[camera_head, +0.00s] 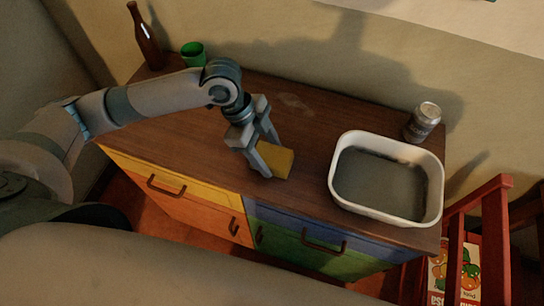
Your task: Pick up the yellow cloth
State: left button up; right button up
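The yellow cloth (276,160) lies on the brown wooden top of the cabinet, near the middle, and looks like a small folded block. My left gripper (268,157) reaches down over it from the left. Its two fingers are spread wide apart, one at the cloth's near left side and one at its far side. Whether the fingers touch the cloth is hard to tell. The fingers hide part of its left end. My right gripper is not in view.
A white basin (436,190) with a grey inside stands right of the cloth, with a can (423,122) behind it. A brown bottle (146,38) and a green cup (193,54) stand at the back left. A red chair (495,240) is beside the multicoloured cabinet (200,205).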

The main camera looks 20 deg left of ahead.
aim_at(276, 156)
pick_arm(q)
jog(key=shift+c, duration=0.5)
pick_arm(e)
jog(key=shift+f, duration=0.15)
